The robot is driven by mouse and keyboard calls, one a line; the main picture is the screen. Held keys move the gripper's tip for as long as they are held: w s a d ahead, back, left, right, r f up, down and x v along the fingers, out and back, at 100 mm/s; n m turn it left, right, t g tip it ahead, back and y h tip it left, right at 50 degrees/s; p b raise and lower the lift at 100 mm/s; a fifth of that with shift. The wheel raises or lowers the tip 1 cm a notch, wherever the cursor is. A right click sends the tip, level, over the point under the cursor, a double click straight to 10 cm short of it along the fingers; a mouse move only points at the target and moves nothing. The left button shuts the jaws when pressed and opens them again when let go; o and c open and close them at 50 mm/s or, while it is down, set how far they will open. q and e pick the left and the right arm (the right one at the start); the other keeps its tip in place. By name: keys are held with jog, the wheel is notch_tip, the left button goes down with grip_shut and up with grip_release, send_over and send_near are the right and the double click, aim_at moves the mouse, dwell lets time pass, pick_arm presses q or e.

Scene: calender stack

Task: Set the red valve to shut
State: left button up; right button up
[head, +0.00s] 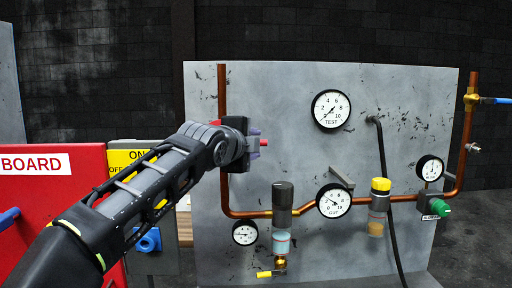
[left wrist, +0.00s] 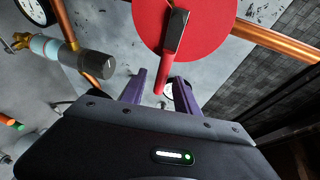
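The red valve shows in the left wrist view as a round red plate (left wrist: 205,38) on a copper pipe, with a red lever (left wrist: 166,72) that has a dark grey part. My right gripper is in neither view.
A grey panel (head: 290,100) carries copper pipes, a test gauge (head: 331,109), an outlet gauge (head: 334,200), a dark cylinder (head: 283,196), a yellow-capped part (head: 380,185) and a green knob (head: 440,208). A black hose (head: 382,150) hangs down. A red board (head: 60,200) stands left.

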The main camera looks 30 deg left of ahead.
pick_arm(q)
jog(key=b+v, duration=0.1)
jog(key=v, duration=0.4)
jog(key=shift+s+d, duration=0.1)
jog(key=shift+s, duration=0.05)
dwell(0.3)
